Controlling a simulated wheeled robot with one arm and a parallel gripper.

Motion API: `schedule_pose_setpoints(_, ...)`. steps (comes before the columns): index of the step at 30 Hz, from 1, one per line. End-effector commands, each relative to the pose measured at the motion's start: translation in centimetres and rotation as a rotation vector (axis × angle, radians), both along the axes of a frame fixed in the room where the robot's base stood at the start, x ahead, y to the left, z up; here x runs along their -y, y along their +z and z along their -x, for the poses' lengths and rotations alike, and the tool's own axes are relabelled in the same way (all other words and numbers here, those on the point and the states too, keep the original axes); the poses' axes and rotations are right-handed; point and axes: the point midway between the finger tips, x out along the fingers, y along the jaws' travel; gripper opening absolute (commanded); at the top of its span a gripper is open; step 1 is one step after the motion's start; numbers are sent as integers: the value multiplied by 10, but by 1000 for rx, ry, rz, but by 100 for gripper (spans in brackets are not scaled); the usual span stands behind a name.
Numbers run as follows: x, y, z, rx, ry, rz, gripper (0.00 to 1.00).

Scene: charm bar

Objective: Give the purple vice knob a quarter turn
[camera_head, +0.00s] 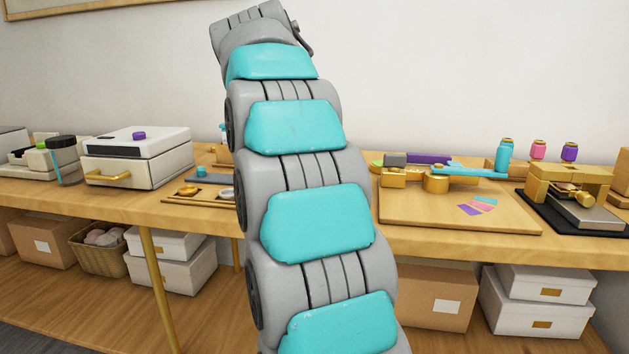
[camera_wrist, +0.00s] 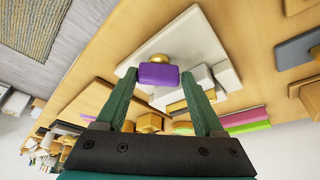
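In the wrist view, the purple vice knob (camera_wrist: 158,76) is a flat, rounded block with a gold part (camera_wrist: 157,58) beside it. It stands over a pale base plate (camera_wrist: 205,42) with pale blocks near it. My gripper (camera_wrist: 158,80) has its two green fingers apart, one on each side of the knob. Their tips lie close to its two ends, and I cannot tell whether they touch it. In the head view, my arm covers the middle of the bench; the gripper is not visible and I cannot make out this knob there.
The wooden bench (camera_head: 95,201) runs along the wall. A white box-like machine (camera_head: 140,163) with another purple knob (camera_head: 139,135) stands left of my arm. Right of it, a wooden board (camera_head: 505,220) bears gold and turquoise parts. A black-based press (camera_head: 568,208) stands further right.

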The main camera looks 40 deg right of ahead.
Motion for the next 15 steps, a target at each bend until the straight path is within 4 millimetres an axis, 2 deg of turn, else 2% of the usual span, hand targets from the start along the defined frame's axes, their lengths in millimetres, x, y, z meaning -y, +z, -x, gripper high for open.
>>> schedule_pose_setpoints(1, 0, 0, -1, 2, 3, 0, 83)
schedule_pose_setpoints(4, 0, 0, -1, 3, 3, 0, 94)
schedule_pose_setpoints(5, 0, 0, -1, 3, 3, 0, 95)
schedule_pose_setpoints(15, 0, 2, 0, 6, 4, 3, 95)
